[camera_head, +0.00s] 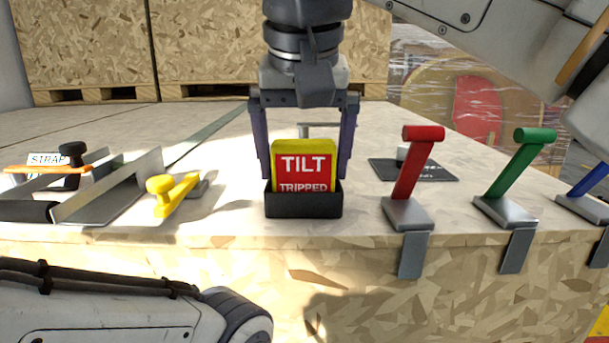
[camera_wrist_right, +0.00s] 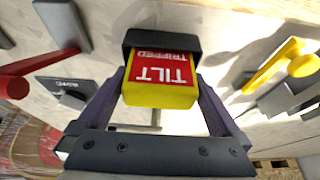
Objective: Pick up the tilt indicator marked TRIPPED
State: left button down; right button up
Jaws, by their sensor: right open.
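The tilt indicator (camera_head: 303,166) is a yellow block with a red face reading TILT and TRIPPED. It stands upright in a black holder (camera_head: 303,206) near the table's front edge. My right gripper (camera_head: 304,172) comes down from above with its fingers open, one on each side of the indicator. In the right wrist view the indicator (camera_wrist_right: 160,80) sits between the two fingers, with gaps visible beside it. The holder hides its lower end. A part of my left arm shows at the lower left of the head view; its gripper is out of view.
Red (camera_head: 415,170), green (camera_head: 515,170) and blue (camera_head: 588,185) levers are clamped along the front edge to the right. A yellow-handled lever (camera_head: 172,192) and a metal channel (camera_head: 105,188) lie left. Wooden crates stand behind.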

jog(key=shift+c, duration=0.3)
jog(key=c, duration=0.9)
jog(key=shift+c, duration=0.2)
jog(key=shift+r, duration=0.15)
